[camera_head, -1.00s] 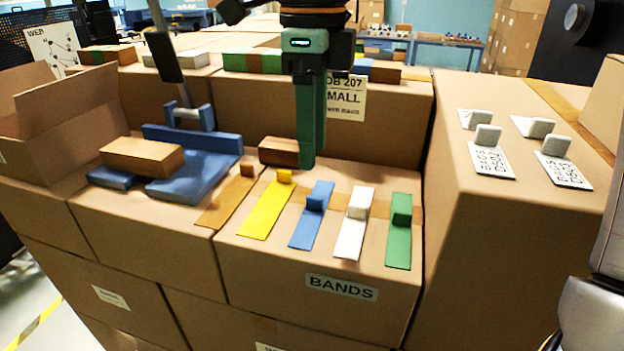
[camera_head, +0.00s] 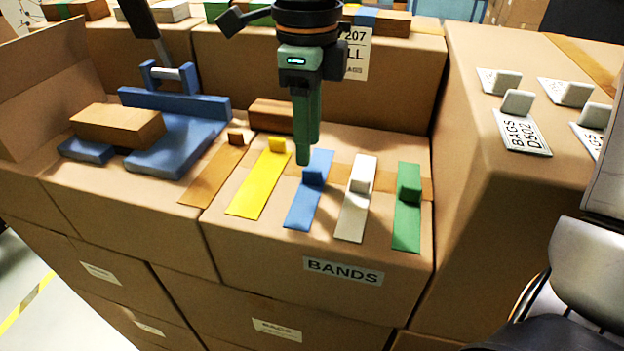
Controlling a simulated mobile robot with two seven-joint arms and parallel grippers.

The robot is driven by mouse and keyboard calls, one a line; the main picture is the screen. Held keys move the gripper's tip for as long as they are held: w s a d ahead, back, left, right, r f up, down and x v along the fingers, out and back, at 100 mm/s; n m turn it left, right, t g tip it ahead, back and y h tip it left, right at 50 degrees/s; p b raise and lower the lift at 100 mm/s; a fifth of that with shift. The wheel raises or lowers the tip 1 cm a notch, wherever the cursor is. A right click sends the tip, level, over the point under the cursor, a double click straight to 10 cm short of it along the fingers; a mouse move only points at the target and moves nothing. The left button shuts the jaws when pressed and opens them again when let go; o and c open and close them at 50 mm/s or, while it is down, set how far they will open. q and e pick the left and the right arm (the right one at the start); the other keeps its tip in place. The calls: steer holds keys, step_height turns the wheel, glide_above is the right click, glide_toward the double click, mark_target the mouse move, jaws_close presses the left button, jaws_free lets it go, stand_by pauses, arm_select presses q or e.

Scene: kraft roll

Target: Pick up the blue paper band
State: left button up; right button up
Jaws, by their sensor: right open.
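The blue paper band (camera_head: 306,206) lies flat on the cardboard box labelled BANDS, with a small blue block (camera_head: 313,176) standing on it. It is between the yellow band (camera_head: 259,189) and the white band (camera_head: 352,214). My right gripper (camera_head: 304,160) is open and empty. It points down, its fingertips just behind and slightly left of the blue block and overlapping the band's far end in the picture. I cannot tell whether they touch it. The fingers are seen nearly edge-on, so the gap between them hardly shows. My left gripper is not clearly visible.
A green band (camera_head: 407,222) and a brown band (camera_head: 213,173) lie in the same row. A brown block (camera_head: 270,114) lies behind them. A blue fixture (camera_head: 176,147) with a brown block (camera_head: 118,125) is at left. A taller box (camera_head: 500,185) with tags stands at right.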

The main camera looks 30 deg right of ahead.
mark_target(312, 183)
steer(key=f, duration=0.3)
steer(key=shift+s+d+f, duration=0.15)
steer(key=shift+s+f, duration=0.15)
steer(key=shift+f, duration=0.6)
jaws_close()
